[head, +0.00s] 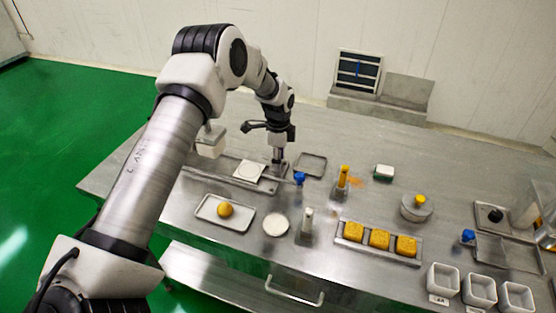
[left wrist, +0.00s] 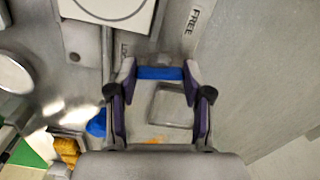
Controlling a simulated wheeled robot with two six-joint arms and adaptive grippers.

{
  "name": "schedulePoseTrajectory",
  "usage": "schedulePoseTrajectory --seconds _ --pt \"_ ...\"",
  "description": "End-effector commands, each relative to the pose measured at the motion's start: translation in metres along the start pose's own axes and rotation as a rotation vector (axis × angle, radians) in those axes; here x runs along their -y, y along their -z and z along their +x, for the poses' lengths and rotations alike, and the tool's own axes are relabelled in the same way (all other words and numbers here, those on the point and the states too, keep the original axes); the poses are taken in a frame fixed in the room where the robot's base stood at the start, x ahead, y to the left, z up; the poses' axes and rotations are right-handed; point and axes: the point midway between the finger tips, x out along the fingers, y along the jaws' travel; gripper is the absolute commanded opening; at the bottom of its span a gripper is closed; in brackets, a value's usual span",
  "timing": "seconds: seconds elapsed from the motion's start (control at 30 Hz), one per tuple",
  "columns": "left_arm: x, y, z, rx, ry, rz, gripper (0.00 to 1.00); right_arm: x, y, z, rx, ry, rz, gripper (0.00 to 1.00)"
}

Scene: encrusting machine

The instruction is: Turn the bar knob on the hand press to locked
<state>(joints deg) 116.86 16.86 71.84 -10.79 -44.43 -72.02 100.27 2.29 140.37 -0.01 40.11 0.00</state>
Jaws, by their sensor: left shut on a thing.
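The hand press shows in the head view as a steel base with a white square plate (head: 249,171) on it. My left gripper (head: 278,168) reaches down at the right end of this base. In the left wrist view its two fingers (left wrist: 160,74) are shut on the blue bar knob (left wrist: 160,73), one at each end of the bar. The word FREE (left wrist: 194,20) is readable to the upper right of the knob. Another label (left wrist: 124,50), starting with LO, is partly hidden by the left finger. The knob is hidden behind the gripper in the head view. My right gripper is not in view.
An empty shallow tray (head: 311,165) lies just right of the gripper. A blue-topped item (head: 299,179) stands close in front. A tray with a round yellow ball (head: 225,210), a white disc (head: 275,224) and yellow blocks (head: 379,239) are nearer the front edge. The back of the table is mostly clear.

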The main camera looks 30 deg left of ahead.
Motion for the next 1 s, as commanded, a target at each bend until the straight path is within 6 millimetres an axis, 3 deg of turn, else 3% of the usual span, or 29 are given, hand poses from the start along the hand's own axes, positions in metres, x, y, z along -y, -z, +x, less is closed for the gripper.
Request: schedulePoseTrajectory --seconds 0.4,0.93,0.97,1.0 --pt "-0.0027 -0.0002 0.0032 0.001 -0.009 0.2 0.15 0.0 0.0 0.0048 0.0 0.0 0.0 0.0" --pt "-0.0031 -0.0002 0.0034 0.001 -0.01 0.223 0.15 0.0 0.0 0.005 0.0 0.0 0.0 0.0" --pt "-0.0031 -0.0003 0.0035 0.001 -0.01 0.223 0.6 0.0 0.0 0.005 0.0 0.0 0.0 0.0" --pt "-0.0029 -0.0003 0.0033 0.001 -0.009 0.223 0.75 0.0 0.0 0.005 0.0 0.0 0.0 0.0"
